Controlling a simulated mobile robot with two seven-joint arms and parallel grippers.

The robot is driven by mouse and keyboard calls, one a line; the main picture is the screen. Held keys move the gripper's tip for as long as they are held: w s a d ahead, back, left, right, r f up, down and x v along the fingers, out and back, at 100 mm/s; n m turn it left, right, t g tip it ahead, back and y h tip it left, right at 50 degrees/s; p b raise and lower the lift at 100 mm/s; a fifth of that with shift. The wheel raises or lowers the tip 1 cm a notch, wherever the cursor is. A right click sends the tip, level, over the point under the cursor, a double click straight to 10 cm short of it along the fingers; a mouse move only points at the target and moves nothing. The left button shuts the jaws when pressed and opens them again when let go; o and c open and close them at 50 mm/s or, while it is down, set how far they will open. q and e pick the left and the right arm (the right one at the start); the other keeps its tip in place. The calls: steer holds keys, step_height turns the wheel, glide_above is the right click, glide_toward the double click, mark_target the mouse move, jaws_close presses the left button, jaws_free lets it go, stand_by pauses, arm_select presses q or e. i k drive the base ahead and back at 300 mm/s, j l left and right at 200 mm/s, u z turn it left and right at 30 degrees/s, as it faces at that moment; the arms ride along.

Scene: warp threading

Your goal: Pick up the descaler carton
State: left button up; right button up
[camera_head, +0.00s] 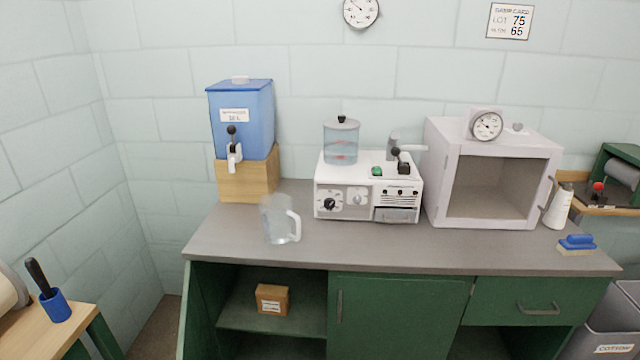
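A small brown carton (272,299) with a white label sits upright on the shelf inside the open left compartment of the green cabinet, below the countertop. It looks like the descaler carton, but its label is too small to read. Nothing blocks its front face. Neither of my grippers shows in the head view.
The grey countertop (330,252) overhangs the compartment. A clear pitcher (279,220) stands near its front edge, above the carton. A green door (398,318) closes the middle section. A wooden side table with a blue cup (55,306) stands at the lower left.

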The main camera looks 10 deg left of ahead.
mark_target(271, 299)
steer(key=k+l, duration=0.15)
steer(key=l, duration=0.25)
steer(key=k+l+u, duration=0.15)
steer(key=l, duration=0.25)
steer(key=k+l, duration=0.2)
steer(key=l, duration=0.15)
steer(key=i+u, duration=0.25)
steer(key=i, duration=0.45)
steer(key=i+u, duration=0.2)
steer(key=i, duration=0.5)
steer(key=i+l+u, duration=0.25)
steer(key=i, duration=0.45)
steer(key=k+l+u, duration=0.1)
steer(key=k, duration=0.45)
